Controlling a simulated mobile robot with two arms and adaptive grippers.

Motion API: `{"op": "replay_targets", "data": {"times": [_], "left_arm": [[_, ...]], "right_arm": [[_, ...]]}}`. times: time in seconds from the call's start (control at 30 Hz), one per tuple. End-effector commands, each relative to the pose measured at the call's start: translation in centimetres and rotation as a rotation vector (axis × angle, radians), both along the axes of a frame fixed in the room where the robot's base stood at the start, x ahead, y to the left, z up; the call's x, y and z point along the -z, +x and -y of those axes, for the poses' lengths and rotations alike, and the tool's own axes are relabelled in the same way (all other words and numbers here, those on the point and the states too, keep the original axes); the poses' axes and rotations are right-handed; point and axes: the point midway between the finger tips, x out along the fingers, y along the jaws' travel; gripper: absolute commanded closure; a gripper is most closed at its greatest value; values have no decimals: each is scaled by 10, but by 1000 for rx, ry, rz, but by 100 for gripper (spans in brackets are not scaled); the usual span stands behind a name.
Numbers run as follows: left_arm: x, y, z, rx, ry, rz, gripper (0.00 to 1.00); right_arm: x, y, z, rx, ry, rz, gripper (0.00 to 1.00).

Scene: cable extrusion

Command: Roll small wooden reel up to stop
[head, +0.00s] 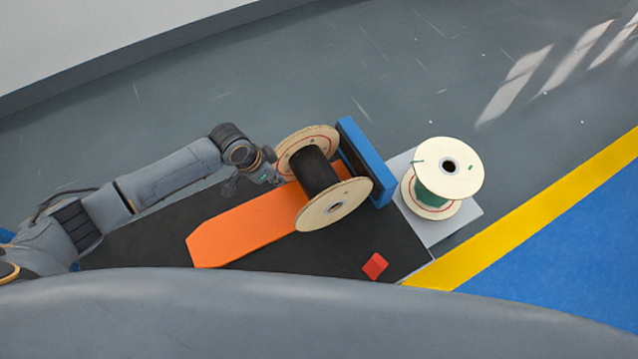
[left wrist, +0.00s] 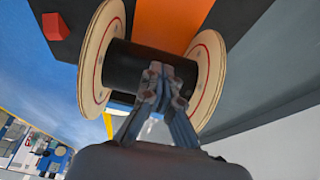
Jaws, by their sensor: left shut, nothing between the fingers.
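The small wooden reel (head: 318,173) has pale wooden flanges and a black core, and lies on its rims on the orange ramp (head: 235,228). Its far end is close against the blue stop (head: 365,160); I cannot tell whether they touch. My left gripper (head: 275,180) is at the reel's left side, shut and empty. In the left wrist view, the shut fingers (left wrist: 160,75) are in front of the black core (left wrist: 135,62), between the two flanges; contact is unclear. My right gripper is not in view.
A second reel with green cable (head: 447,177) stands upright on a grey plate (head: 475,212) to the right of the stop. A red block (head: 375,266) lies on the black surface (head: 330,258). Grey floor is clear behind.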

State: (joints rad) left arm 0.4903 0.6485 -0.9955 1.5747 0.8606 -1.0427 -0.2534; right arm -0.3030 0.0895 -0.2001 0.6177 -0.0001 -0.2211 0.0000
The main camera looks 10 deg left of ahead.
Motion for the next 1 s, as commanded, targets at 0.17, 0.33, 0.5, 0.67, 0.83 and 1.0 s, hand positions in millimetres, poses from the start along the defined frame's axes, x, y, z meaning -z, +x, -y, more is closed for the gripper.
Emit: {"op": "replay_targets", "data": {"times": [0.17, 0.33, 0.5, 0.67, 0.83, 1.0], "left_arm": [[31, 6, 7, 0, -1, 2, 100], [50, 10, 15, -1, -2, 1, 100], [65, 13, 20, -1, -2, 1, 100], [71, 15, 21, -2, -1, 1, 100], [72, 15, 22, -1, 0, 1, 100], [72, 15, 22, -1, 0, 1, 100]], "right_arm": [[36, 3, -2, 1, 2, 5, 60], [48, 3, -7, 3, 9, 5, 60], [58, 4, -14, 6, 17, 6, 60], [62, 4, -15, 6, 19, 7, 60], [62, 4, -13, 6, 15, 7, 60], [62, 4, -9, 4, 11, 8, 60]]}}
